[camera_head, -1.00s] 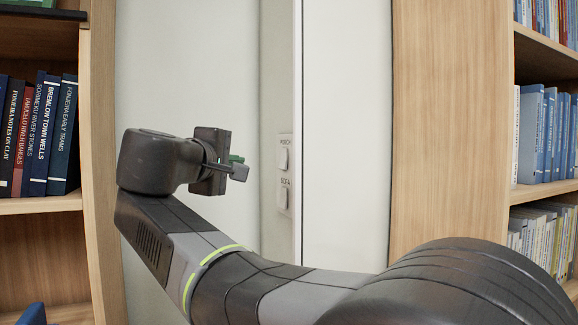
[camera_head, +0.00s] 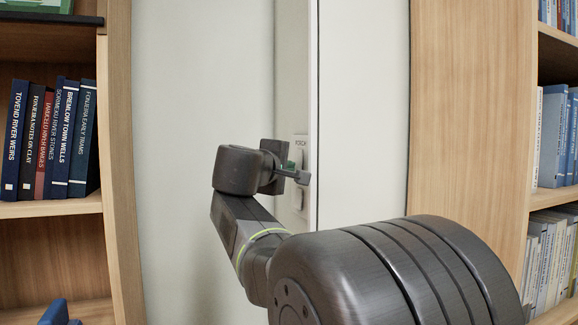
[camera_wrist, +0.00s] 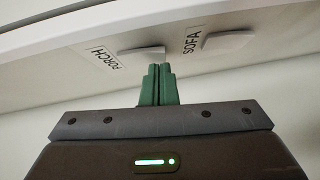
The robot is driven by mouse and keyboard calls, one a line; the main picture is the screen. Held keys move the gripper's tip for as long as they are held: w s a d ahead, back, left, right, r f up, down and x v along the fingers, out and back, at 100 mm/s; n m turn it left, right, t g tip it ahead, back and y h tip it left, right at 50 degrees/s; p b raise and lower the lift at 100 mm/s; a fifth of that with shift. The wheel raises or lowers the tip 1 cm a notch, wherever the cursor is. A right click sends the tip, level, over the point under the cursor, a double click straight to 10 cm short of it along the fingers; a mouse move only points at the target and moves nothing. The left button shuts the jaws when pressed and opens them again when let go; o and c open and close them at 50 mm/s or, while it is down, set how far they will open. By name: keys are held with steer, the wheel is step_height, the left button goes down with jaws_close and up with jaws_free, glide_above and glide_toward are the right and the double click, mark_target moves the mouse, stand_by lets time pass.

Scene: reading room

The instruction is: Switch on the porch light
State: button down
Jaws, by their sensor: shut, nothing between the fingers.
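A white switch strip (camera_head: 301,142) on the wall carries two pale rockers, one above the other. In the wrist view the label PORCH (camera_wrist: 104,60) sits beside the porch rocker (camera_wrist: 140,52). The label SOFA (camera_wrist: 192,40) sits beside the sofa rocker (camera_wrist: 229,40). My gripper (camera_head: 305,177) is shut and empty. In the wrist view its green fingertips (camera_wrist: 159,68) overlap the sofa-side end of the porch rocker; I cannot tell whether they touch it. In the head view my gripper hides most of the porch rocker, and the sofa rocker (camera_head: 299,199) shows just below.
A bookcase (camera_head: 118,150) with dark books stands at the left, and another (camera_head: 470,120) with blue and pale books at the right. A pale wall panel (camera_head: 362,110) lies between the switch strip and the right bookcase. A blue object (camera_head: 58,313) shows at the lower left.

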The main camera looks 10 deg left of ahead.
steer(key=shift+d, duration=0.1)
stand_by(0.3)
steer(key=shift+w+d+f+b, duration=0.1)
steer(key=shift+w+d+b, duration=0.05)
steer(key=shift+b, duration=0.6)
